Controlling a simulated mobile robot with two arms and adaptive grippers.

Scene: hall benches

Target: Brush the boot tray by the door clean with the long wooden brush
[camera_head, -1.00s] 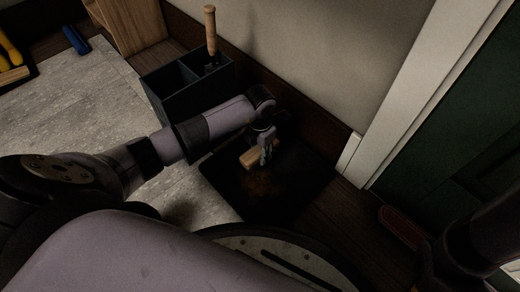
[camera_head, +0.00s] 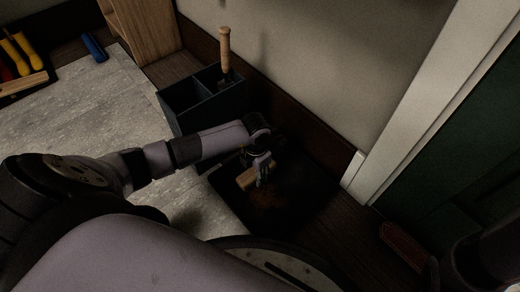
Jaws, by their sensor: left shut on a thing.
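The boot tray (camera_head: 310,199) is a dark, flat tray on the floor beside the wall and the door frame. A patch of brown dirt (camera_head: 268,198) lies on it. My left gripper (camera_head: 262,176) is over the tray, shut on the wooden brush (camera_head: 247,178). The brush's light wooden part shows at the gripper; its bristles are too dark to make out. I cannot tell whether the brush touches the tray. Of my right arm only a dark part shows at the lower right edge; its gripper is not in view.
A dark divided box (camera_head: 209,102) holding a wooden-handled tool (camera_head: 225,48) stands behind my left arm. A reddish object (camera_head: 403,246) lies on the floor near the green door (camera_head: 455,150). A blue object (camera_head: 94,47) and a tool tray (camera_head: 22,84) are at upper left.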

